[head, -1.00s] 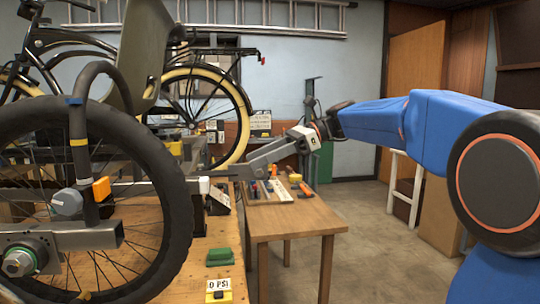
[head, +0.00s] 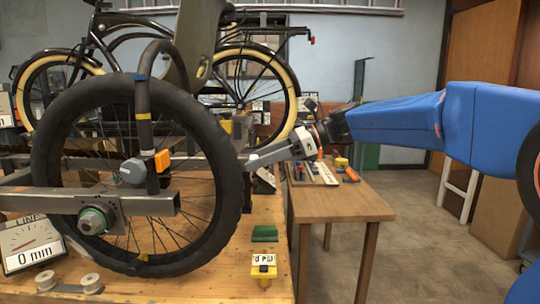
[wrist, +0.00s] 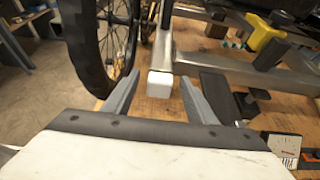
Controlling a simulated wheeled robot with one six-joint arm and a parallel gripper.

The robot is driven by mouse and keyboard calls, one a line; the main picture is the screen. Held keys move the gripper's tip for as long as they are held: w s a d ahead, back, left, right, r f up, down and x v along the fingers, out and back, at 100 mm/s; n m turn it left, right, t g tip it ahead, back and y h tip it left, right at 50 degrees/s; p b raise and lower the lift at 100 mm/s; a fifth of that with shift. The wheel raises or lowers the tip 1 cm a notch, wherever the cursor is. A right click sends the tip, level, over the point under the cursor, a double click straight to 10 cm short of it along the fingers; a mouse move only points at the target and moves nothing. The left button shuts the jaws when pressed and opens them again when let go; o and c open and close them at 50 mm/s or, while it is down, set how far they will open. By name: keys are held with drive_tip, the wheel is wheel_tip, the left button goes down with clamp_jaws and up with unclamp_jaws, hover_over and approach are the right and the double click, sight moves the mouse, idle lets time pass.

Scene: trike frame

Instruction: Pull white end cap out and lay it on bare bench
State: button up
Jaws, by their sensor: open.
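The white end cap (wrist: 160,84) sits on the end of a square metal tube (wrist: 163,52) in the wrist view. My gripper (wrist: 160,77) is open, with one finger to each side of the cap and gaps between cap and fingers. In the head view my gripper (head: 250,160) reaches in from the right, at the right edge of the big black wheel (head: 228,150). I cannot make out the cap there; the wheel seems to hide it. The wooden bench (head: 215,275) lies below.
A green block (head: 265,233) and a yellow-based 0 PSI gauge (head: 263,268) stand on the bench's right part. A 0 mm gauge (head: 32,245) and spools (head: 90,281) stand at the left. A side table (head: 345,205) holds tools. Bare bench shows around the green block.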

drive_tip(key=shift+a+f, duration=0.1)
drive_tip(key=shift+a, duration=0.1)
drive_tip(key=c, duration=1.1)
drive_tip(key=shift+c, duration=0.2)
drive_tip(key=shift+d, duration=0.15)
drive_tip(key=shift+d, duration=2.35)
